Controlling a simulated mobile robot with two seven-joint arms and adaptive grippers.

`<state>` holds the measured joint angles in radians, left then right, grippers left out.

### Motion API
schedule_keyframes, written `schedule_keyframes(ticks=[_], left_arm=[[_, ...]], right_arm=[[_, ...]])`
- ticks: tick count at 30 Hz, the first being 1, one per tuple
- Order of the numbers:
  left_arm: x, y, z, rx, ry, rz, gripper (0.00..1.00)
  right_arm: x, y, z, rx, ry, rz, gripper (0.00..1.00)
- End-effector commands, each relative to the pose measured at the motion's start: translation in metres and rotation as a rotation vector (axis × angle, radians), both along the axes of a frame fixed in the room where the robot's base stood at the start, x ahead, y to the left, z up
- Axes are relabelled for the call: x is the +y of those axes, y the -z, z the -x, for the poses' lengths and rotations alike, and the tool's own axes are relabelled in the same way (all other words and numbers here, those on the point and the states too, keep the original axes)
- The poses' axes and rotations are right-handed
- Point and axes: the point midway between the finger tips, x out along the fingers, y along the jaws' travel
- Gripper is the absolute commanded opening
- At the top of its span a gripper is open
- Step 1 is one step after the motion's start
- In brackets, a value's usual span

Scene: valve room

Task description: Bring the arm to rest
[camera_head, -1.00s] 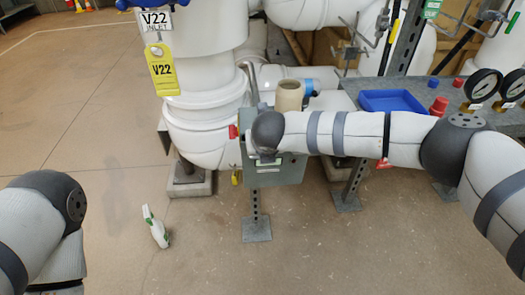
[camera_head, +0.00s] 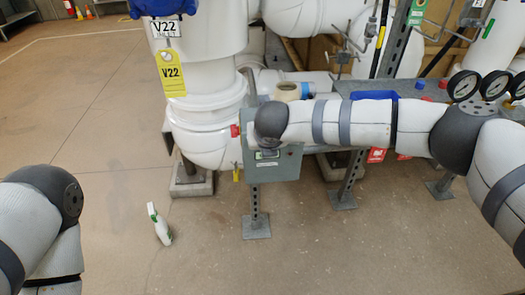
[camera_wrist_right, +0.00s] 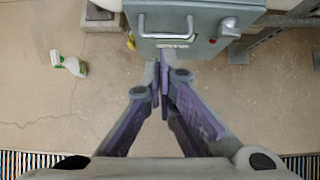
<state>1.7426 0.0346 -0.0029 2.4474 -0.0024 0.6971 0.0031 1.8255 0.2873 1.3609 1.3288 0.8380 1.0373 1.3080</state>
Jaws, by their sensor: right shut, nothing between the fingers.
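My right arm (camera_head: 375,125) reaches across the right half of the head view, its dark wrist joint in front of a grey box. In the right wrist view my right gripper (camera_wrist_right: 162,58) is shut and empty, its fingertips together just below the grey box (camera_wrist_right: 190,20) in the picture. I cannot tell whether they touch it. In the head view that gripper is hidden. My left arm (camera_head: 40,215) shows at the lower left edge; its gripper is out of frame.
The grey box (camera_head: 285,165) stands on a post beside white pipes (camera_head: 205,105). A yellow V22 tag (camera_head: 171,75) hangs at upper left. A bench with a blue tray (camera_head: 375,95) and gauges (camera_head: 463,85) is behind my right arm.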

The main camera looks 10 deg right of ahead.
Motion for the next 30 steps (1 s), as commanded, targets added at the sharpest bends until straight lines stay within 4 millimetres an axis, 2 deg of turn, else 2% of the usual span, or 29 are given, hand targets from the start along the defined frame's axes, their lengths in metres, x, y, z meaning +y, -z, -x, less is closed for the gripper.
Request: schedule_keyframes(ticks=[1,3,9,14,17,20,21,23,24,26,27,29,30], left_arm=[[0.0,-0.004,-0.005,-0.016,0.0,0.0,0.46],[0.0,-0.006,-0.007,-0.023,0.0,0.0,0.46],[0.0,-0.009,-0.01,-0.031,-0.001,0.001,0.46],[0.0,-0.009,-0.009,-0.03,-0.001,0.001,0.46],[0.0,-0.012,-0.012,-0.039,0.0,0.0,0.46],[0.0,-0.019,-0.019,-0.061,-0.002,0.0,0.46],[0.0,-0.022,-0.022,-0.071,-0.002,0.001,0.46],[0.0,-0.026,-0.026,-0.085,-0.002,0.0,0.46],[0.0,-0.029,-0.028,-0.094,-0.002,0.001,0.46],[0.0,-0.033,-0.032,-0.106,-0.002,0.001,0.46],[0.0,-0.035,-0.034,-0.114,-0.002,0.001,0.46],[0.0,-0.039,-0.038,-0.127,-0.004,0.001,0.46],[0.0,-0.041,-0.04,-0.135,-0.004,0.001,0.46]], right_arm=[[-0.002,-0.02,0.0,-0.007,0.002,0.004,0.0],[-0.002,-0.037,0.002,-0.006,0.002,0.003,0.0],[-0.002,-0.063,0.005,0.0,0.002,0.004,0.0],[-0.001,-0.065,0.007,0.004,-0.002,0.007,0.0],[0.01,-0.047,0.024,-0.006,-0.143,0.115,0.0],[0.029,0.004,0.077,-0.019,-0.536,0.391,0.0],[0.034,0.028,0.107,-0.021,-0.735,0.513,0.0],[0.033,0.062,0.156,-0.017,-1.028,0.667,0.0],[0.029,0.082,0.19,-0.011,-1.218,0.753,0.0],[0.015,0.108,0.243,0.003,-1.493,0.851,0.0],[0.002,0.121,0.278,0.011,-1.673,0.902,0.0],[-0.021,0.136,0.332,0.025,-1.936,0.947,0.0],[-0.04,0.141,0.366,0.032,-2.106,0.96,0.0]])
